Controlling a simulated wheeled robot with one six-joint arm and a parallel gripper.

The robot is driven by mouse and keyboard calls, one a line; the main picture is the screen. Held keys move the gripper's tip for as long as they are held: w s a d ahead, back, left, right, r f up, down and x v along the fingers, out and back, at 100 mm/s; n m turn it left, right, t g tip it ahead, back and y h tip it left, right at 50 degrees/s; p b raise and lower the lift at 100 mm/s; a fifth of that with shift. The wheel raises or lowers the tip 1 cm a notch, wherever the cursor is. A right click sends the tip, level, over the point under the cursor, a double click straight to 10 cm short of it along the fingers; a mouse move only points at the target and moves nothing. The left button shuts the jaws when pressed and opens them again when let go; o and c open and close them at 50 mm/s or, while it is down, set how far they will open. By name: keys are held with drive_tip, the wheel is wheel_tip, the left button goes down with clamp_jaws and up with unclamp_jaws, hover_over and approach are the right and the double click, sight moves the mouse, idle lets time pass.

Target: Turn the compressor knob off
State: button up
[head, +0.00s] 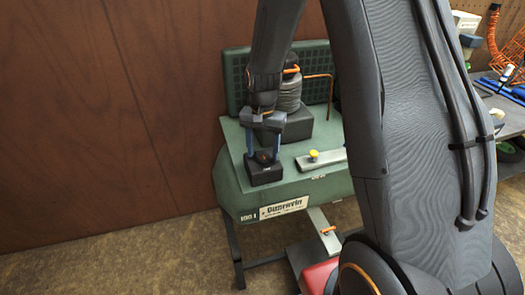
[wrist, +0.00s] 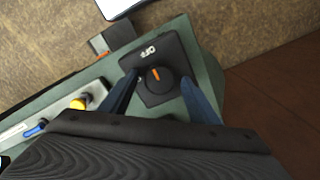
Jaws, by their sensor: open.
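The compressor (head: 240,185) is a green machine standing against the wood wall. Its knob (wrist: 159,80) is a round black dial with an orange pointer mark, set on a black switch box (head: 262,172) with small white lettering, one label reading "OFF". My gripper (head: 264,148) is above the switch box, pointing down. In the wrist view its two blue fingers (wrist: 158,95) are spread apart, one on each side of the knob. I cannot tell whether the fingers touch it. The knob is partly hidden between the fingers in the head view.
A pale bar with a yellow knob (head: 313,155) lies on the compressor top to the right. A black ribbed cylinder (head: 288,92) and an orange pipe (head: 330,78) stand behind. A red object (head: 320,276) is on the floor. A cluttered bench (head: 507,112) is at far right.

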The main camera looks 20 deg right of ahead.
sight(263, 154)
drive_tip(key=shift+r+b, duration=1.05)
drive_tip(key=shift+r, duration=2.9)
